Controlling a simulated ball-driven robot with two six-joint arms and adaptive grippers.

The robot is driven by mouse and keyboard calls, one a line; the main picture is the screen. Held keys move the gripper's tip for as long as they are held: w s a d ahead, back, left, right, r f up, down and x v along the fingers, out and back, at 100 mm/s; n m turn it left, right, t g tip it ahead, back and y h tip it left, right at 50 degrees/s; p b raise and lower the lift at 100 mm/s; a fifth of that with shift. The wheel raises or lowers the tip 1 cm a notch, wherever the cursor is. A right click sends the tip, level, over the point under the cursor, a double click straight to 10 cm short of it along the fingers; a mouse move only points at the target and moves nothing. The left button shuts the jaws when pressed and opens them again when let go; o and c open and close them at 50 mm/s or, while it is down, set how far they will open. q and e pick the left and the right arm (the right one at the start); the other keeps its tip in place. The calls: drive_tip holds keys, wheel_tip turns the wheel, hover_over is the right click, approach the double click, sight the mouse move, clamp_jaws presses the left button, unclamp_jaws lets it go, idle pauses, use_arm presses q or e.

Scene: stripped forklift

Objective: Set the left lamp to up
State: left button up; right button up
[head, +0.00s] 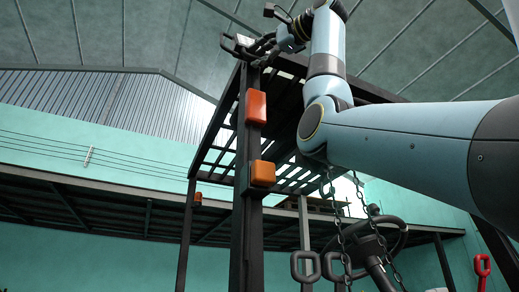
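A small pale lamp-like block (244,40) sits at the top of the dark post, at the corner of the overhead frame. I cannot be sure that it is the left lamp. My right gripper (240,47) is at this block, with dark finger parts beside and in front of it. The fingers partly hide the block, and I cannot tell whether they touch it or how far apart they are. Two orange lamps, an upper one (256,107) and a lower one (262,174), are on the post below. My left gripper is not in view.
The dark post (246,225) and slatted overhead guard (222,150) stand close to my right arm, which crosses from the right. Chains (342,240), a steering wheel (392,240) and grey handles (306,267) are below. Open air lies left of the post.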

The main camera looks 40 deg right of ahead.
drive_tip(key=v, duration=1.2)
drive_tip(key=shift+w+f, duration=0.1)
idle(0.4)
